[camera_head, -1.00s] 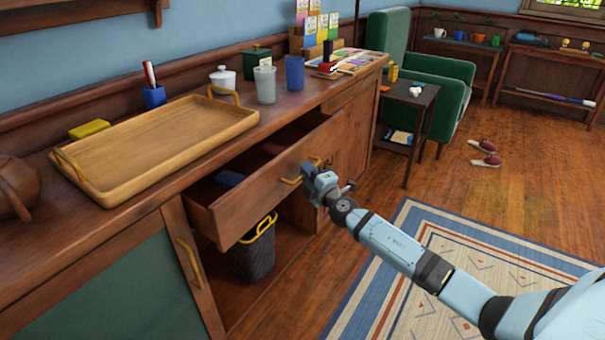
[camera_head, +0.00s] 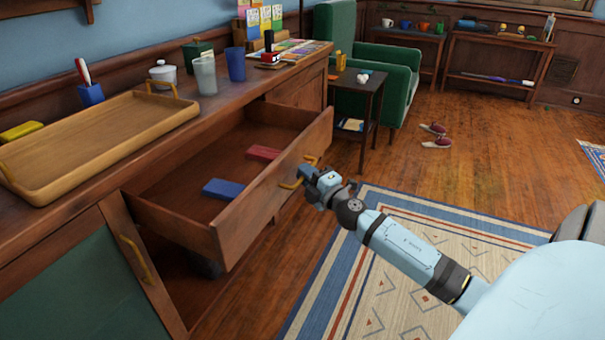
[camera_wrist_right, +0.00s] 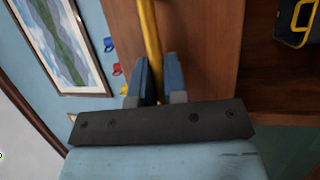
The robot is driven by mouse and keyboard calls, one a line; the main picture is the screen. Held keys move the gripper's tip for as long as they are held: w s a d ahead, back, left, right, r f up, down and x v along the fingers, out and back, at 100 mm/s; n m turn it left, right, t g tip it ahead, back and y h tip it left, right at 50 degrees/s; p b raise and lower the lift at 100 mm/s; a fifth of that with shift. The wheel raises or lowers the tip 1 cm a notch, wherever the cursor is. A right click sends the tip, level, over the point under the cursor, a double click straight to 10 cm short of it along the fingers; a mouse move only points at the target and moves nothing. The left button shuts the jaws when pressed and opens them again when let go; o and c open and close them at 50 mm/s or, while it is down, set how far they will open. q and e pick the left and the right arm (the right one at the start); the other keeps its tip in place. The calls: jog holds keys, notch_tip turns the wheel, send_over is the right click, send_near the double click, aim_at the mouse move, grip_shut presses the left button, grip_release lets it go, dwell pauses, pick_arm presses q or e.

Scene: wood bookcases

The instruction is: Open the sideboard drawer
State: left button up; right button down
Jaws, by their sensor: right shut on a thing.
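The sideboard drawer (camera_head: 268,190) stands well out from the wooden sideboard (camera_head: 222,122) in the head view. Inside it lie a blue block (camera_head: 222,188) and a red block (camera_head: 263,153). My right gripper (camera_head: 308,178) is at the drawer front, shut on the yellow drawer handle (camera_head: 290,184). In the right wrist view, the handle (camera_wrist_right: 149,35) runs between the two blue fingers (camera_wrist_right: 158,80). My left gripper is in neither view.
A wooden tray (camera_head: 95,150), a clear cup (camera_head: 205,76) and a blue cup (camera_head: 236,64) stand on the sideboard top. A small dark table (camera_head: 358,95) and a green armchair (camera_head: 375,60) are beyond. The rug and floor before the drawer are clear.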

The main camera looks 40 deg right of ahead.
jog(key=c, duration=1.2)
grip_release()
jog(key=s+f, duration=0.2)
jog(key=s, duration=1.1)
jog(key=shift+s+f, duration=0.25)
jog(key=shift+s, duration=0.05)
jog(key=shift+a, duration=0.1)
